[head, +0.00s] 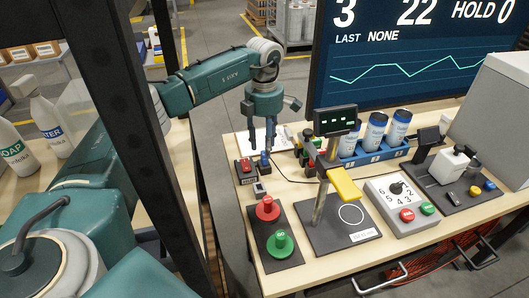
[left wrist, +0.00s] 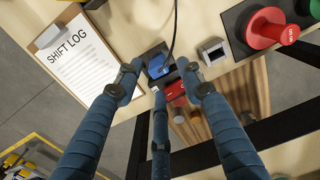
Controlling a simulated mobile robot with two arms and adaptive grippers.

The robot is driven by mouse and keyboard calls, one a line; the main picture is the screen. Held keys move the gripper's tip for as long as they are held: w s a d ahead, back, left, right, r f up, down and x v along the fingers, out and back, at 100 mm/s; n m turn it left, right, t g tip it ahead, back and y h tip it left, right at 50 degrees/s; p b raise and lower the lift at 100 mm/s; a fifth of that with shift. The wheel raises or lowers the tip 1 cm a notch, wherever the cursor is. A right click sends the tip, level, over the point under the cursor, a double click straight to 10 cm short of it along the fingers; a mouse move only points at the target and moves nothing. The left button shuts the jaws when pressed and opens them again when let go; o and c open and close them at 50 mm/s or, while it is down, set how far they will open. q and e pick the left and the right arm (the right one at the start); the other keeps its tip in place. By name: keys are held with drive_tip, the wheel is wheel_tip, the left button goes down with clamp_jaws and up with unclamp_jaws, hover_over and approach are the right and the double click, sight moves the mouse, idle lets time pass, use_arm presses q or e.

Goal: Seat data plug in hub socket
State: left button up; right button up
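My left gripper (head: 268,140) hangs fingers-down over the table's left end. Its dark blue fingers are spread and also show in the left wrist view (left wrist: 160,78). Between and below the fingertips is a small blue plug (left wrist: 158,66) with a dark cable; a gap shows on both sides of it. The plug also shows in the head view (head: 264,160), on a dark pad. A red box (left wrist: 174,91) beside the plug, partly hidden by a finger, may be the hub; it also shows in the head view (head: 245,166). Its socket opening cannot be made out. My right gripper is out of view.
A small grey block (left wrist: 213,51) sits near the plug. A red button (head: 267,209) and a green button (head: 280,243) stand in front. A shift log clipboard (left wrist: 77,62) lies beside the pad. A post with a display (head: 335,121) and blue-labelled cans (head: 375,133) stand to the right.

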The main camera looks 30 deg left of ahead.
sight(264, 153)
use_arm(q)
wheel_tip(264, 153, up, 8)
drive_tip(key=shift+f, duration=0.15)
drive_tip(key=shift+d+f, duration=0.1)
idle(0.5)
